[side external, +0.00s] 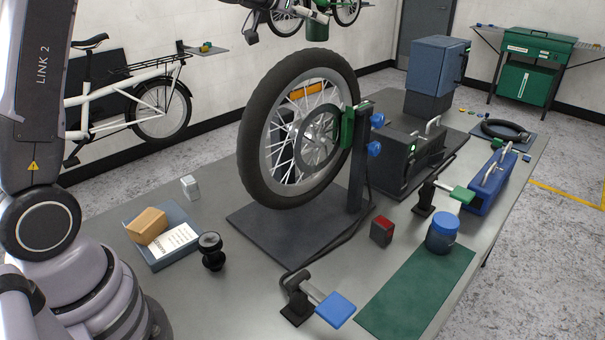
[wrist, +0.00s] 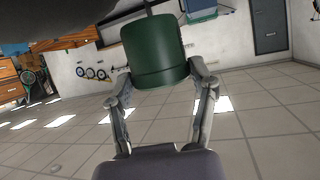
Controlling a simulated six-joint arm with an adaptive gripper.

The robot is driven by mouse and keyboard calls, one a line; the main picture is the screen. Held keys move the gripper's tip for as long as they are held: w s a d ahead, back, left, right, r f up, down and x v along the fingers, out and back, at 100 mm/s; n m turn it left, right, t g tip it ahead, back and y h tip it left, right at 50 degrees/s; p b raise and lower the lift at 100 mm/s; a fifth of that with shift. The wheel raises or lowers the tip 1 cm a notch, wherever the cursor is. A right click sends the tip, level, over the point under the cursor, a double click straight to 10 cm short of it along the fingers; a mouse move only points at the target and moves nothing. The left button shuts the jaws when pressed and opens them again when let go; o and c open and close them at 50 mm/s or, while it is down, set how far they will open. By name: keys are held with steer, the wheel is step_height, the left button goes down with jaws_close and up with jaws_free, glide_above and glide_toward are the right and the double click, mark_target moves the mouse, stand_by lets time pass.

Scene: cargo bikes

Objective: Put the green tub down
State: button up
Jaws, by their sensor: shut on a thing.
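The green tub (side external: 317,31) hangs high in the air at the top of the side view, well above the bench and beyond the wheel. My gripper (side external: 316,15) is shut on it, and part of my arm is cut off by the top edge. In the wrist view the green tub (wrist: 155,52) sits between the two fingers of my gripper (wrist: 158,76), with its upper end close to the picture's top edge. Its far side is hidden.
A bike wheel (side external: 262,150) in a stand rises from the middle of the bench (side external: 160,280). A blue-lidded jar (side external: 443,232) stands by a bare green mat (side external: 415,290) at the front right. Clamps, a red box (side external: 381,231) and a blue tray (side external: 175,262) surround the stand.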

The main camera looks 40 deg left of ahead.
steer(key=shift+h, duration=0.3)
steer(key=r, duration=0.1)
steer(key=d+r, duration=0.2)
steer(key=shift+w+d+r, duration=0.15)
steer(key=shift+d+r, duration=0.1)
steer(key=shift+r, duration=0.15)
steer(key=d+r+m+g+h, duration=0.1)
steer(key=d+r+m+h, duration=0.3)
steer(key=d, duration=0.7)
steer(key=d+f+g, duration=0.1)
steer(key=d+f, duration=0.3)
steer(key=d, duration=0.1)
steer(key=shift+m+g+h, duration=0.6)
steer(key=shift+m+h, duration=0.2)
steer(key=shift+m, duration=0.1)
steer(key=s+d+f, duration=0.3)
steer(key=d+f, duration=0.1)
steer(key=f, duration=1)
steer(key=s+d+f, duration=0.4)
steer(key=d+f, duration=0.1)
steer(key=f, duration=1)
steer(key=s+d+f, duration=0.3)
steer(key=d+f, duration=0.2)
steer(key=f, duration=0.9)
steer(key=shift+s+d+f, duration=0.2)
steer(key=shift+s+f, duration=0.05)
steer(key=shift+s, duration=0.15)
step_height(320, 180, down, 4)
steer(key=shift+f, duration=0.2)
